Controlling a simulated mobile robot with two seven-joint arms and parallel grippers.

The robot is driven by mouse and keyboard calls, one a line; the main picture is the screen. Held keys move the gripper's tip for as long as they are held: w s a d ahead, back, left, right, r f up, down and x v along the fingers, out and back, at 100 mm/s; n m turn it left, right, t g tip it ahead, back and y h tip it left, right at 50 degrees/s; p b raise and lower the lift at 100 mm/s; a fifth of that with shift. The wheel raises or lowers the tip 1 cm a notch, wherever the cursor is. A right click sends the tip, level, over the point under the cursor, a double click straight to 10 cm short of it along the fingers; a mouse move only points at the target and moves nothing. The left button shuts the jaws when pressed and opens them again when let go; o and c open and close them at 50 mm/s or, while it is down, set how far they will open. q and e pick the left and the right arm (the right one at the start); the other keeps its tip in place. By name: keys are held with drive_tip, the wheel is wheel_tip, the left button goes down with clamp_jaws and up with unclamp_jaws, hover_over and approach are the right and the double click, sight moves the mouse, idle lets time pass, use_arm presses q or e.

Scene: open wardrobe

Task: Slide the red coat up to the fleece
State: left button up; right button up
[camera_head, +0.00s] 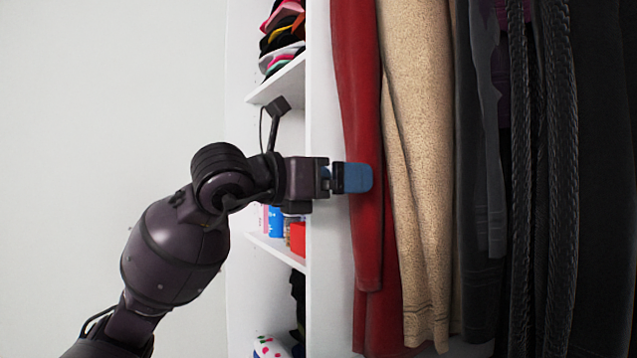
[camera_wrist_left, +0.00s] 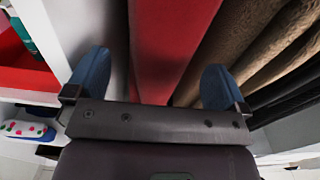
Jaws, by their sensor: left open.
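The red coat (camera_head: 356,120) hangs at the left end of the row of clothes, beside the white wardrobe wall. The tan fleece (camera_head: 420,130) hangs directly to its right, and the two touch or nearly touch in the head view. My left gripper (camera_head: 358,178) reaches in from the left at the coat's sleeve. In the left wrist view the gripper (camera_wrist_left: 155,85) is open, its blue fingers wide apart, with the red coat (camera_wrist_left: 165,45) between them. The fleece (camera_wrist_left: 240,40) is beyond the right finger. The hangers and rail are out of view. My right gripper is not seen.
A white divider panel (camera_head: 325,240) stands close to the left of the coat. Shelves with folded clothes (camera_head: 283,35) and a red box (camera_head: 298,238) are left of it. Dark garments (camera_head: 545,180) hang closely to the right of the fleece.

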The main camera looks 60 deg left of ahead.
sight(378, 179)
use_arm(q)
drive_tip(key=w+b, duration=0.1)
drive_tip(key=w, duration=0.5)
drive_tip(key=shift+w+d, duration=0.2)
drive_tip(key=shift+d, duration=0.15)
drive_tip(key=c, duration=1.4)
drive_tip(key=shift+d, duration=0.25)
drive_tip(key=shift+d+f+b, duration=0.1)
drive_tip(key=shift+d+b, duration=0.25)
drive_tip(key=shift+d, duration=0.25)
